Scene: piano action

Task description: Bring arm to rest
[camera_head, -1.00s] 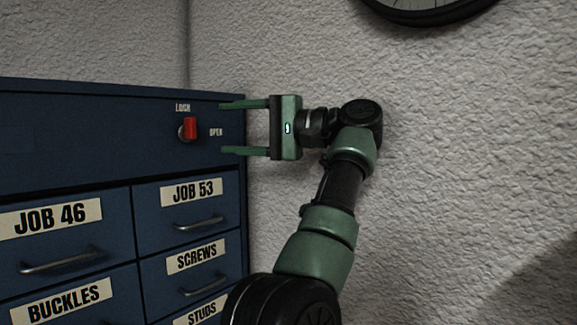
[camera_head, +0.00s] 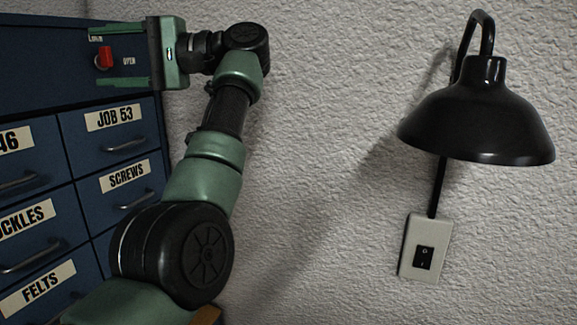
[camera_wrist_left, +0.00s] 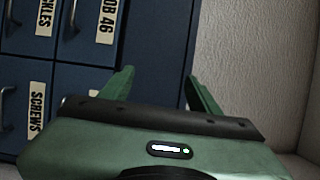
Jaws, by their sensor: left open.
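My left gripper (camera_head: 122,57) is open and empty, with its two green fingers spread one above the other in the head view. It is at the upper right of the blue drawer cabinet (camera_head: 30,105), around the level of the red lock knob (camera_head: 104,58), which shows between the fingers. I cannot tell whether the fingers touch the cabinet. In the left wrist view the open fingers (camera_wrist_left: 160,88) point toward the cabinet's edge and the wall, with nothing between them. My right gripper is in neither view.
A black wall lamp (camera_head: 478,120) hangs at the right, above a wall switch (camera_head: 424,258). Cabinet drawers labelled JOB 53 (camera_head: 113,117) and SCREWS (camera_head: 125,177) are shut. The textured wall (camera_head: 330,100) between arm and lamp is clear.

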